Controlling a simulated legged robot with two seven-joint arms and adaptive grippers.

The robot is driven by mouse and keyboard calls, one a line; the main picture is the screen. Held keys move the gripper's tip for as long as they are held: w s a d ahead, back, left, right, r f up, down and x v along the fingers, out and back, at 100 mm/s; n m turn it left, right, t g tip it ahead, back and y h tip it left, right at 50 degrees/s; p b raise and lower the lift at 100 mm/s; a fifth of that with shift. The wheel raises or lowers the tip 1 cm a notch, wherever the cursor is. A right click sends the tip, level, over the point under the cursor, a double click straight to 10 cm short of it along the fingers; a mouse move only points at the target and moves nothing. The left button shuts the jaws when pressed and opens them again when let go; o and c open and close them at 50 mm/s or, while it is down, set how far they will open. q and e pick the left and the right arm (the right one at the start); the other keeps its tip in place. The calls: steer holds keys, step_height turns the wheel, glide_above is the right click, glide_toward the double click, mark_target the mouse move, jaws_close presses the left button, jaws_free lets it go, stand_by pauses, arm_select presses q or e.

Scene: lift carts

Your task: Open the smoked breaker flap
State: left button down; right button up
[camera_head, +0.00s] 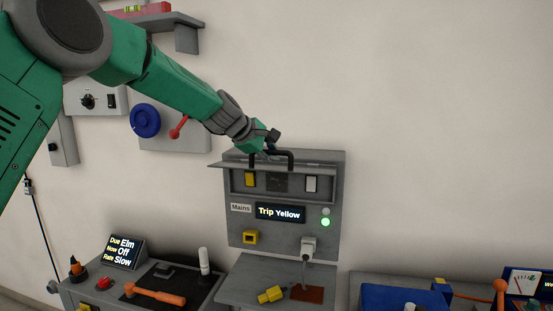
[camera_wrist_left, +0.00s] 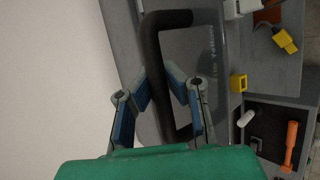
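The smoked breaker flap (camera_head: 228,165) is at the top of the grey wall panel. It sticks outward and shows almost edge-on, with the breaker row below it uncovered. Its black handle (camera_head: 292,158) is on its upper side. My left gripper (camera_head: 269,144) is at this handle. In the left wrist view the handle (camera_wrist_left: 155,75) passes between the two spread fingers of the left gripper (camera_wrist_left: 158,88), with a gap beside the right finger. The see-through flap (camera_wrist_left: 205,65) lies beyond it. My right gripper is out of view.
Below the flap are a yellow switch (camera_head: 249,179), a white switch (camera_head: 311,184) and the "Trip Yellow" display (camera_head: 280,213). A grey shelf (camera_head: 255,290) holds a yellow plug (camera_head: 270,295). A console with an orange-handled tool (camera_head: 155,293) stands left. The wall at right is bare.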

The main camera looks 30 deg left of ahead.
arm_select(q)
steer(key=shift+a+r, duration=0.15)
steer(key=shift+r, duration=0.1)
steer(key=c, duration=1.6)
jaws_free()
steer(key=shift+s, duration=0.1)
steer(key=shift+s+a+r, duration=0.2)
steer(key=shift+s, duration=0.25)
steer(key=shift+w+a+f, duration=0.1)
steer(key=shift+w+f, duration=0.05)
steer(key=shift+f, duration=0.05)
steer(key=v, duration=1.2)
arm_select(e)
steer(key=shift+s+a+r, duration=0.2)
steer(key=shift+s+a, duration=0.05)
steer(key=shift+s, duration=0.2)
arm_select(q)
steer(key=shift+a+r, duration=0.1)
